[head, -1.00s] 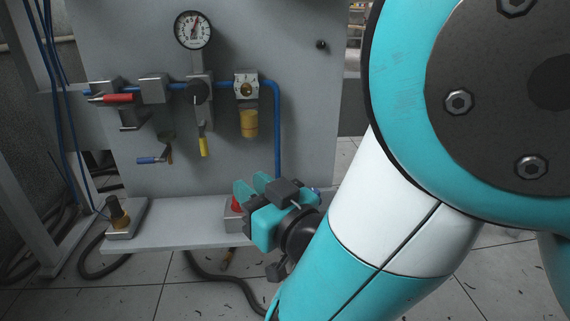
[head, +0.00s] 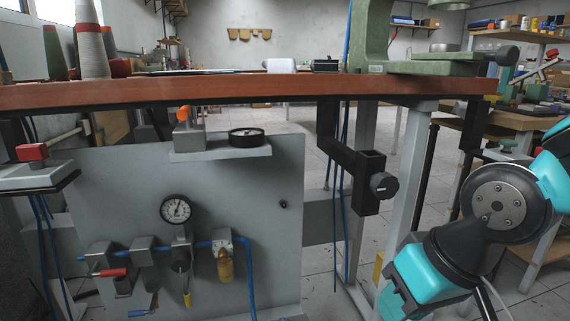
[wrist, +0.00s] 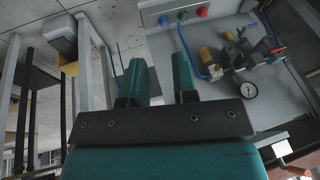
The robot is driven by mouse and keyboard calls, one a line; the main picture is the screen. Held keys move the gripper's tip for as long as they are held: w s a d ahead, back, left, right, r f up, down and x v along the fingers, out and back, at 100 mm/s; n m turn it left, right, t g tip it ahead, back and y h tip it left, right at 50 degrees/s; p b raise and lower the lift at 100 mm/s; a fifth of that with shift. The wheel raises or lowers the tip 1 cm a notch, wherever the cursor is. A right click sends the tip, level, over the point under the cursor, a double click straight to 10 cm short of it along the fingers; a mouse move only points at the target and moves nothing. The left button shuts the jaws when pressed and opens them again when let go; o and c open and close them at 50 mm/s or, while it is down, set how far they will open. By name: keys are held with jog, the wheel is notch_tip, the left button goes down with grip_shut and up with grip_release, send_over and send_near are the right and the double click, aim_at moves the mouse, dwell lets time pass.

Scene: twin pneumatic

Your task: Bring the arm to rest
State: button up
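My arm (head: 500,205) shows at the right edge of the head view, its teal and black links folded beside the workbench leg. In the wrist view my gripper (wrist: 160,62) has its two green fingers apart, with nothing between them. The fingers point toward the floor and the grey panel's edge, clear of contact as far as I can see. In the head view the fingers cannot be made out clearly.
A grey pneumatic panel (head: 120,200) with a pressure gauge (head: 175,209), valves and blue tubing stands at left. A black bracket with a knob (head: 383,185) hangs near my arm. Open tiled floor lies beyond.

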jog(key=s+r+n+g+p, duration=0.3)
jog(key=s+r+n+p, duration=0.1)
jog(key=s+r, duration=0.4)
notch_tip(320, 180, up, 36)
jog(key=w+p, duration=0.1)
jog(key=p, duration=3.5)
jog(key=shift+d+r+y, duration=0.2)
jog(key=shift+r+y, duration=0.05)
jog(key=shift+y, duration=0.15)
